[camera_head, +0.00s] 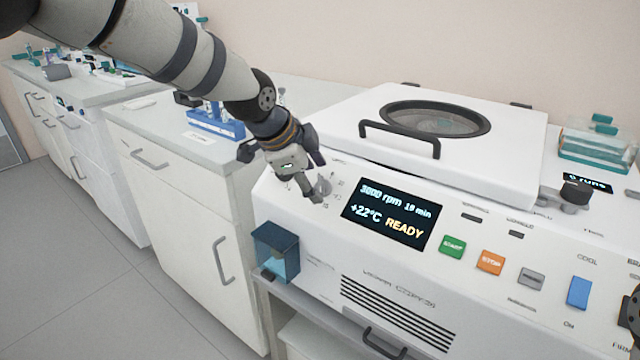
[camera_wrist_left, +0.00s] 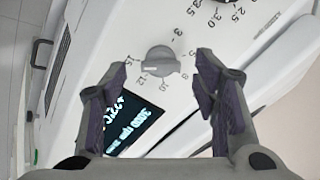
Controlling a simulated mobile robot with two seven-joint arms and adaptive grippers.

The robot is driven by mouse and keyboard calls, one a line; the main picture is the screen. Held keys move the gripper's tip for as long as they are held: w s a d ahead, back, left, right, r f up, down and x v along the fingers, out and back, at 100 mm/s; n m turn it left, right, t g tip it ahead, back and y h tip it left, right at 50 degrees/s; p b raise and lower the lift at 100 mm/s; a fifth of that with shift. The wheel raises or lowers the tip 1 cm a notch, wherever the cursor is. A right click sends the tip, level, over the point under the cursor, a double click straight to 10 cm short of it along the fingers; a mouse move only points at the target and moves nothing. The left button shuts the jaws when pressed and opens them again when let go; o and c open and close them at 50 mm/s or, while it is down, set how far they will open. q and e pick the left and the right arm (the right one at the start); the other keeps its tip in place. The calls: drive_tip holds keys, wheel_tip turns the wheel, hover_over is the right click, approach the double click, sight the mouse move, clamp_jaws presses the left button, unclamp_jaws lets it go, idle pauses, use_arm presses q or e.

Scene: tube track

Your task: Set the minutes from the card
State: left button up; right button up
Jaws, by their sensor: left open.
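The grey minutes knob (camera_wrist_left: 160,60) sits on the white centrifuge panel, with numbers such as 3, 5, 8, 10 and 12 around it; its exact pointer setting is hard to read. It also shows in the head view (camera_head: 322,187). My left gripper (camera_wrist_left: 161,72) is open, with one finger on either side of the knob and gaps between; in the head view it is over the panel's left end (camera_head: 308,182). The display (camera_head: 391,214) reads 3000 rpm, about 10 min, +22°C, READY. A small white card (camera_head: 198,137) lies on the bench, its writing too small to read.
The closed lid (camera_head: 440,150) has a black handle. Green (camera_head: 452,246) and orange (camera_head: 491,261) buttons stand right of the display. Another dial (camera_wrist_left: 205,3) lies beyond the knob. A blue rack (camera_head: 216,122) is on the bench. Dark parts at the right edge may be my right arm.

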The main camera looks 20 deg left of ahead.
sight(323, 186)
use_arm(q)
drive_tip(key=x, duration=0.2)
drive_tip(key=shift+w+f, duration=0.15)
drive_tip(key=shift+f, duration=0.1)
drive_tip(key=c, duration=1.2)
drive_tip(key=shift+r, duration=0.1)
